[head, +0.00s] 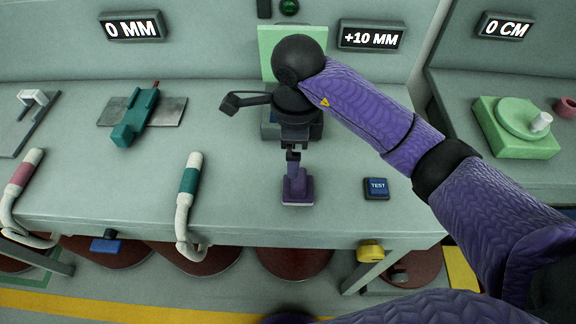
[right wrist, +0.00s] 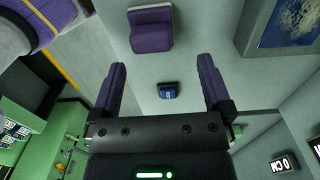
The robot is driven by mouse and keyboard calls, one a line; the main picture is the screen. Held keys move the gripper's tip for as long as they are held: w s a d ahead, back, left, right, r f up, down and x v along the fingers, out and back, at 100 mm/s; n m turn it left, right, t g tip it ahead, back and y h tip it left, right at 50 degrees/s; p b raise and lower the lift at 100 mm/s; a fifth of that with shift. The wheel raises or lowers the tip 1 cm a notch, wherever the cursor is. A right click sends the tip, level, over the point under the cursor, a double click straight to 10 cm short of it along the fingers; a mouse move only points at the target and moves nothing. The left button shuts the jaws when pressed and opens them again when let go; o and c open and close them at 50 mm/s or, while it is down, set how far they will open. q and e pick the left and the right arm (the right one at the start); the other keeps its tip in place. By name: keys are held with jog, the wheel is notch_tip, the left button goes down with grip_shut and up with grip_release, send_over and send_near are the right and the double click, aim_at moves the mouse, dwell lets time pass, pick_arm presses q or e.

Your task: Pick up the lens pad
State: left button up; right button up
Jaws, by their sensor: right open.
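The lens pad, as I take it, is a purple block with a raised grip and a pale base (head: 297,190), standing on the grey bench near its front edge. In the right wrist view this purple block (right wrist: 151,38) lies just beyond the fingertips. My right gripper (head: 292,153) is above and behind the block in the head view, partly overlapping its top. In the right wrist view the gripper (right wrist: 162,66) is open, with nothing between its fingers. I cannot tell the exact gap to the block. My left gripper is not in view.
A blue TEST button (head: 377,188) sits right of the block. A teal-gripped lever (head: 188,190) stands to the left, with a green clamp (head: 138,117) farther back. A green panel (head: 275,45) is partly hidden behind my arm. A green turntable (head: 517,127) is at right.

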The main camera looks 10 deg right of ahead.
aim_at(299, 177)
jog(key=f, duration=0.1)
jog(key=s+f, duration=0.1)
jog(key=f, duration=0.2)
jog(key=shift+s+d, duration=0.15)
jog(key=shift+s, duration=0.2)
jog(key=f, duration=0.5)
jog(key=shift+s+d+f+b, duration=0.1)
jog(key=shift+d+f+b, duration=0.15)
jog(key=shift+b, duration=0.1)
jog(key=shift+c, duration=0.5)
jog(key=c, duration=0.9)
jog(key=shift+o, duration=0.2)
notch_tip(299, 177, up, 9)
jog(key=shift+r+p, duration=0.1)
jog(key=shift+p, duration=0.65)
jog(key=shift+r, duration=0.35)
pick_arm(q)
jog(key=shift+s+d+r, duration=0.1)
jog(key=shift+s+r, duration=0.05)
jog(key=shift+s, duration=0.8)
